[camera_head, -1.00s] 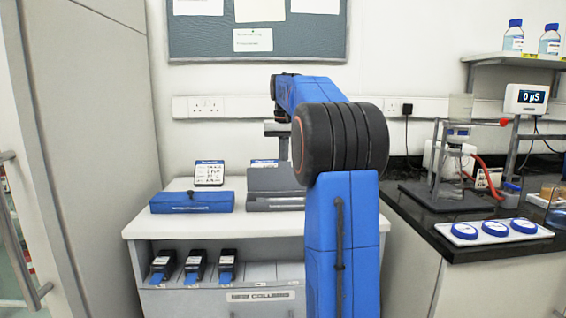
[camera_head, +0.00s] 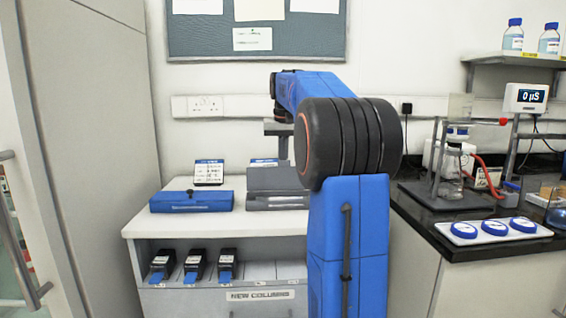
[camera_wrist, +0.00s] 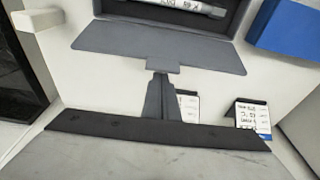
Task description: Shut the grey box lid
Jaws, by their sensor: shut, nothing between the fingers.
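The grey box (camera_head: 275,203) stands on the white bench top, with its grey lid (camera_head: 280,179) raised at the back. In the wrist view, the box (camera_wrist: 222,27) is at the top edge and holds a white labelled tube (camera_wrist: 178,5). The open lid (camera_wrist: 155,48) spreads below it, with a small tab at its free edge. My gripper (camera_wrist: 160,76) is shut and empty, its fingertips close to that tab. I cannot tell whether they touch it. In the head view, my arm hides part of the gripper and the box's right side.
A closed blue box (camera_head: 191,202) stands left of the grey one. A printed card (camera_head: 209,172) stands behind it. Several dark holders (camera_head: 195,265) sit on the lower shelf. A black bench (camera_head: 470,235) with glassware lies to the right. The wall is close behind.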

